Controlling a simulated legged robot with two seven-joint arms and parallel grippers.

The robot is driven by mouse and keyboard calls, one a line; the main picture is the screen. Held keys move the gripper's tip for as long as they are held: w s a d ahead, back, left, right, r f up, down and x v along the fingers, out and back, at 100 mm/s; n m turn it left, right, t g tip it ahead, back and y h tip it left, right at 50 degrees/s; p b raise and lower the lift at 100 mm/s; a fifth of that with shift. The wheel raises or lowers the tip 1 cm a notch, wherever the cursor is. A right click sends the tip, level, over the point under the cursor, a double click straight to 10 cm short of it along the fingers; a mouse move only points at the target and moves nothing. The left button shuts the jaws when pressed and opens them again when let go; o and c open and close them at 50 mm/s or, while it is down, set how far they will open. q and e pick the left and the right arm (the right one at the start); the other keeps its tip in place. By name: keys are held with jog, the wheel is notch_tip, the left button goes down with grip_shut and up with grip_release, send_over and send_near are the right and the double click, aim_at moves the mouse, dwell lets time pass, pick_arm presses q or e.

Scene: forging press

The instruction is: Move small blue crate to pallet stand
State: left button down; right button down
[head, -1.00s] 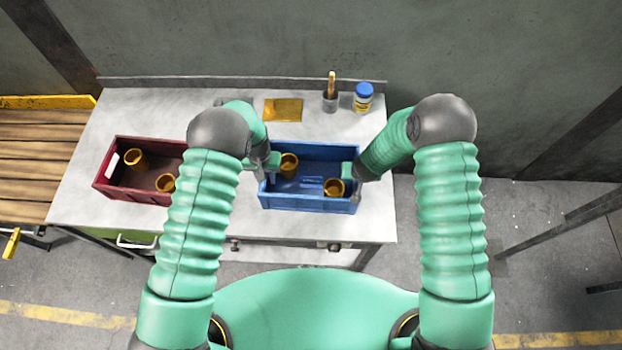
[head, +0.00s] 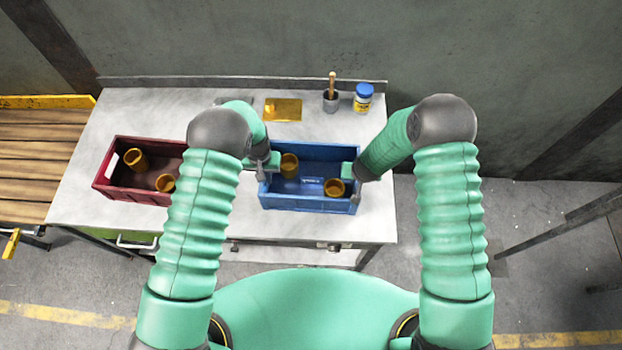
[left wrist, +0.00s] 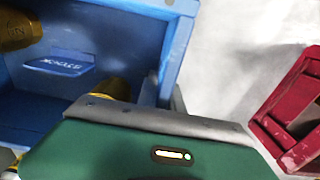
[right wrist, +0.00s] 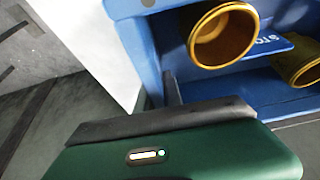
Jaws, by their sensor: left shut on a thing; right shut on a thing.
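The small blue crate (head: 312,202) is on the grey-white worktable, in front of me. It holds two brass-coloured cylinders (head: 289,166) (head: 334,188). My left gripper (head: 267,168) is shut on the crate's left end wall, and that wall also shows in the left wrist view (left wrist: 178,45). My right gripper (head: 354,178) is shut on its right end wall; the crate shows from that side in the right wrist view (right wrist: 150,45). The fingertips are partly hidden. A wooden slatted stand (head: 38,150), likely the pallet stand, is at the far left.
A dark red crate (head: 120,188) with brass cylinders stands on the worktable (head: 225,225), left of the blue crate. A yellow plate (head: 283,109), a grey cup (head: 330,101) and a blue-lidded jar (head: 363,97) are at the back.

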pick_arm(q)
jog(key=shift+r, duration=0.15)
pick_arm(e)
jog(key=shift+w+r, duration=0.1)
dwell(0.5)
